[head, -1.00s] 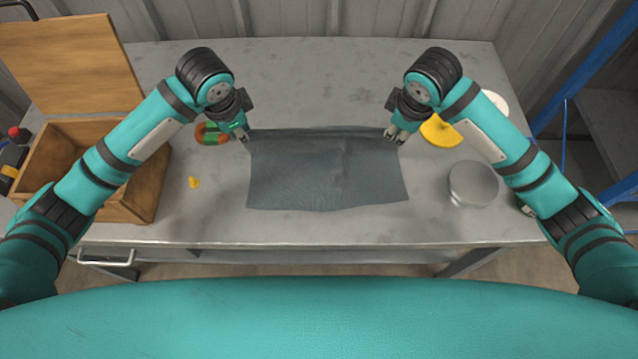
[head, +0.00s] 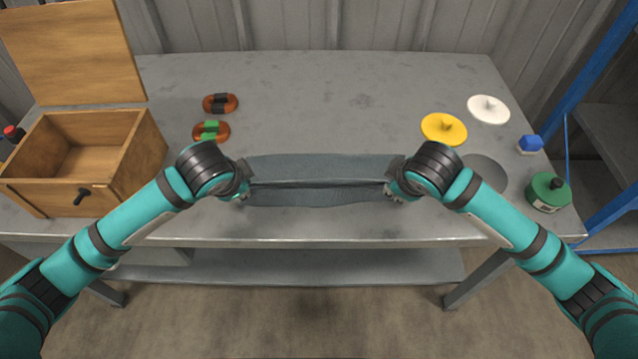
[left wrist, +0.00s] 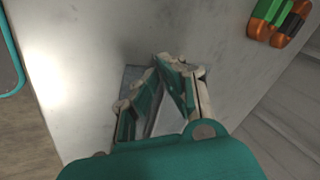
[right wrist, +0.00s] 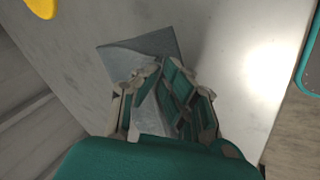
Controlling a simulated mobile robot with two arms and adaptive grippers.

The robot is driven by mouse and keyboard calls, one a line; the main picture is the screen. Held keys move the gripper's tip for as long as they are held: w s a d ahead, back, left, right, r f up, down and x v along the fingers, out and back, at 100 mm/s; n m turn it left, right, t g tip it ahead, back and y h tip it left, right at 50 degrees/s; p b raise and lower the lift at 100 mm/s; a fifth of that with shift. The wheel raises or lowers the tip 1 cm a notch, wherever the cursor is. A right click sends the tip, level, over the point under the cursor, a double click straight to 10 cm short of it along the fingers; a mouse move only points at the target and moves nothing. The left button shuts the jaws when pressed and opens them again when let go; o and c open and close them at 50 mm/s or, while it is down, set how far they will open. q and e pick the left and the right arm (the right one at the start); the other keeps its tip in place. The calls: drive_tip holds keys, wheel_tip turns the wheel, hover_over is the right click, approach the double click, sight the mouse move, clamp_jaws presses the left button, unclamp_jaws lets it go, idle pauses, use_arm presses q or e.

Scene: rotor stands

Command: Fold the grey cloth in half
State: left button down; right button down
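The grey cloth (head: 320,169) lies on the metal table, its far part doubled over toward the front. A dark crosswise line marks the turned-over edge, and a strip of the lower layer shows in front of it. My left gripper (head: 243,193) is at the cloth's left end and my right gripper (head: 393,193) at its right end, both at that edge. In the left wrist view the fingers (left wrist: 166,66) close together on a cloth corner, mostly hidden. In the right wrist view the fingers (right wrist: 160,66) also close on the cloth (right wrist: 148,48).
An open wooden box (head: 120,135) stands at the left. Two orange parts, one with a green band (head: 211,130) and one with a dark band (head: 220,103), lie behind my left gripper. Yellow (head: 444,128) and white (head: 488,108) discs and a green container (head: 548,191) are at the right.

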use_arm(q)
drive_tip(key=shift+a, duration=0.1)
use_arm(e)
drive_tip(key=shift+d, duration=0.1)
use_arm(q)
drive_tip(key=c, duration=1.2)
unclamp_jaws()
use_arm(e)
drive_tip(key=c, duration=1.2)
unclamp_jaws()
